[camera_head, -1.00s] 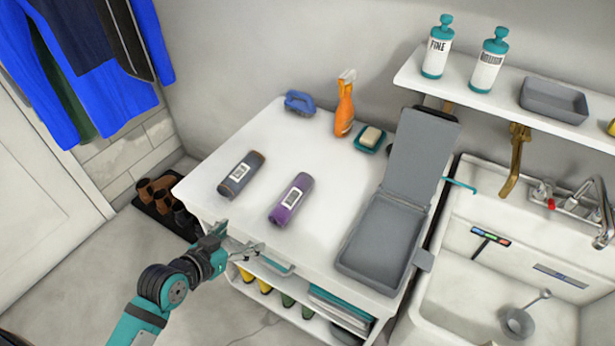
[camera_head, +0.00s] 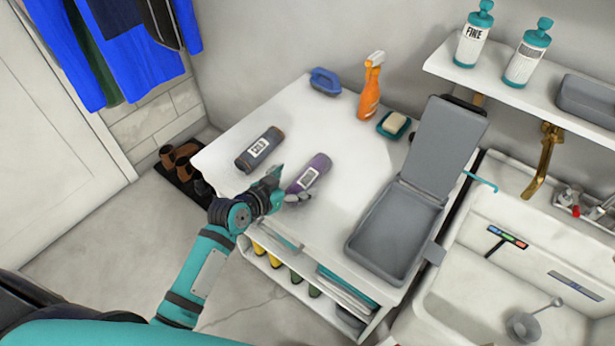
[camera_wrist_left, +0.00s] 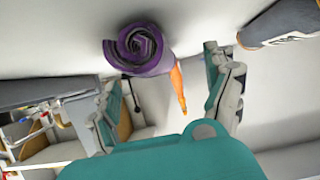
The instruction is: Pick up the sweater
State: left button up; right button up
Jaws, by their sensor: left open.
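Two rolled cloth bundles with white labels lie on the white table top; I cannot tell from their look which is the sweater. The purple roll (camera_head: 309,174) lies near the table's front edge. The dark grey roll (camera_head: 259,149) lies to its left. My left gripper (camera_head: 286,192) is open and empty, close to the near end of the purple roll and partly overlapping it in view. In the left wrist view the purple roll's spiral end (camera_wrist_left: 140,47) faces me beyond the spread fingers (camera_wrist_left: 166,95). The dark roll (camera_wrist_left: 280,22) shows at the upper right. My right gripper is not in view.
On the white table (camera_head: 330,220) stand an orange spray bottle (camera_head: 370,92), a blue brush (camera_head: 325,80), a soap dish (camera_head: 393,125) and an open grey case (camera_head: 395,235). A sink (camera_head: 480,285) is at right. Blue clothes (camera_head: 150,55) hang at left.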

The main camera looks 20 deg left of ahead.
aim_at(305, 178)
pick_arm(q)
jog(key=x, duration=0.5)
jog(key=shift+d+f, duration=0.15)
jog(key=shift+d, duration=0.05)
jog(key=c, duration=1.3)
jog(key=shift+c, duration=1.3)
